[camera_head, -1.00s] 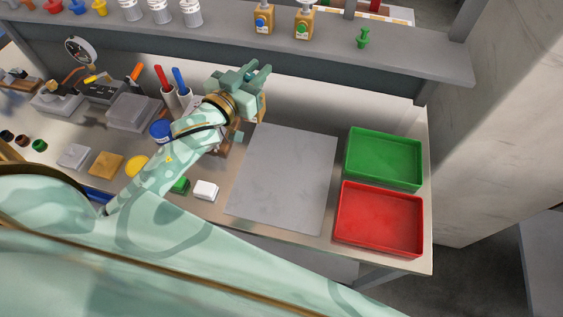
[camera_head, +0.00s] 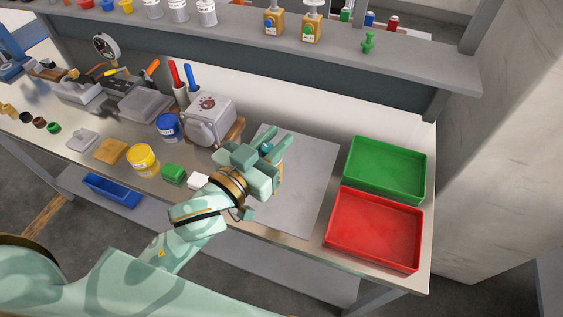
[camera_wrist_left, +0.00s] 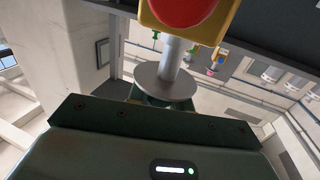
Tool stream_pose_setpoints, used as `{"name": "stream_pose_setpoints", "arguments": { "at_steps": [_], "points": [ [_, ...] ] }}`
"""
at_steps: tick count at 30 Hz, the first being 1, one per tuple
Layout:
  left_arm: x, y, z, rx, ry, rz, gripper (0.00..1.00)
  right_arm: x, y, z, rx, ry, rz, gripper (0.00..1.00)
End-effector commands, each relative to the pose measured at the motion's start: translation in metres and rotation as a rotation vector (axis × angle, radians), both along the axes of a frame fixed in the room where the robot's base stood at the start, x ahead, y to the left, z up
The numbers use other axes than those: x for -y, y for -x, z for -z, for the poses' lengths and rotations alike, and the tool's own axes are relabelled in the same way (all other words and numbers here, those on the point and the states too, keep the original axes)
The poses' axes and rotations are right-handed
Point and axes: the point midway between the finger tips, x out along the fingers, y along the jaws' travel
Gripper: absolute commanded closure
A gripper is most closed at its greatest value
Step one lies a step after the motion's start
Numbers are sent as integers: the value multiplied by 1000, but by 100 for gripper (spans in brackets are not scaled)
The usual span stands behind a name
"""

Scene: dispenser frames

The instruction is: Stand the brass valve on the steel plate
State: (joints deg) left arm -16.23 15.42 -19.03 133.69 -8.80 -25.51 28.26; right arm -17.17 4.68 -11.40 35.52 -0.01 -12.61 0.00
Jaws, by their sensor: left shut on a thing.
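My left gripper (camera_head: 272,152) is shut on the brass valve, over the left part of the steel plate (camera_head: 309,175). In the left wrist view the valve (camera_wrist_left: 184,14) shows as a yellow body with a red round face, a silver stem and a grey disc near the gripper. In the head view the gripper hides most of the valve; only a small brass patch shows. I cannot tell whether the valve touches the plate. The plate is a flat grey sheet on the bench. My right gripper is not in view.
A green tray (camera_head: 386,199) and a red tray (camera_head: 333,232) stand right of the plate. A grey box-like device (camera_head: 209,120) stands left of it. A white block (camera_head: 198,181), green block (camera_head: 173,173) and yellow tin (camera_head: 143,158) are further left. Two similar valves stand on the shelf (camera_head: 400,68).

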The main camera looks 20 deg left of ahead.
Motion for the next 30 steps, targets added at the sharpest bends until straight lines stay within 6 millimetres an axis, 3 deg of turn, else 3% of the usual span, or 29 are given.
{"name": "stream_pose_setpoints", "arguments": {
  "at_steps": [6, 15, 22, 30],
  "points": [
    [-3, -33, 15, 3, -1, 0, 100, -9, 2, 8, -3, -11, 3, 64],
    [-8, -90, 44, 1, -1, -1, 100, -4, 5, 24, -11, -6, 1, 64],
    [-10, -117, 78, 0, 1, -1, 100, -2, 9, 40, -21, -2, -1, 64],
    [-11, -130, 92, 2, 1, -1, 100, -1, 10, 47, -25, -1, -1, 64]
  ]
}}
